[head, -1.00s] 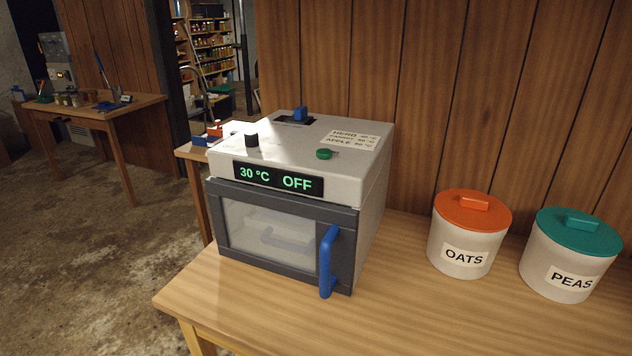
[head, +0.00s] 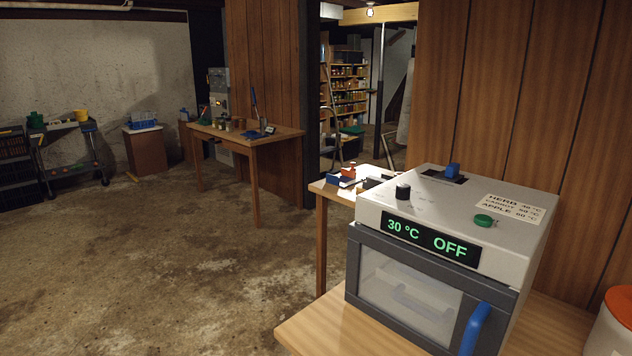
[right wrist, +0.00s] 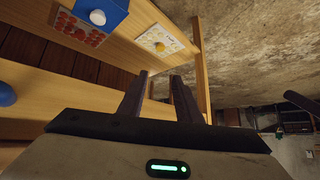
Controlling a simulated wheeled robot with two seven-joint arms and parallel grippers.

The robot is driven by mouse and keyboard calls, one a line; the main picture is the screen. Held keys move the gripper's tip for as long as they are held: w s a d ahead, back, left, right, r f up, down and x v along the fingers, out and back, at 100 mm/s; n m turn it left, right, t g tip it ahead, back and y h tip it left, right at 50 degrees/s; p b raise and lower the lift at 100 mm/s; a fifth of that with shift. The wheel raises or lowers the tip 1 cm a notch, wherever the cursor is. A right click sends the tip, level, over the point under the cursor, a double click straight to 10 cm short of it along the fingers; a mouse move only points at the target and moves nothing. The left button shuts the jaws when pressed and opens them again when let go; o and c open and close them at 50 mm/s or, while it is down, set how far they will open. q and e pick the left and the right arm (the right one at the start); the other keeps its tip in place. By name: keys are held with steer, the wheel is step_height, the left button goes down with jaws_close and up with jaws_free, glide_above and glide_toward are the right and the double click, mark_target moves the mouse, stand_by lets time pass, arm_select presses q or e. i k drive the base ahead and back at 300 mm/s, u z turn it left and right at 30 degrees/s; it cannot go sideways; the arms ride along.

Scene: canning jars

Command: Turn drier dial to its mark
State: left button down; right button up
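The drier (head: 440,250) is a pale grey box with a dark front, standing on a wooden table at the right of the head view. Its display (head: 428,238) reads 30 °C and OFF. A green button (head: 484,221) and a blue slider (head: 452,170) are also on the lid. The door, with a blue handle (head: 475,329), is shut. My right gripper (right wrist: 160,88) is open and empty, away from the dial. My left gripper is out of view.
A label card (head: 510,207) on the lid lists HERB, CARROT and APPLE temperatures. A canister (head: 612,325) is cut off at the right edge. A small table (head: 320,187) with items stands behind the drier. The concrete floor (head: 190,270) at left is clear.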

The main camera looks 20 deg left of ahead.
mark_target(403, 191)
steer(key=z, duration=0.55)
steer(key=k, duration=0.65)
steer(key=u, duration=1.25)
steer(key=i, duration=0.5)
steer(key=z, duration=0.05)
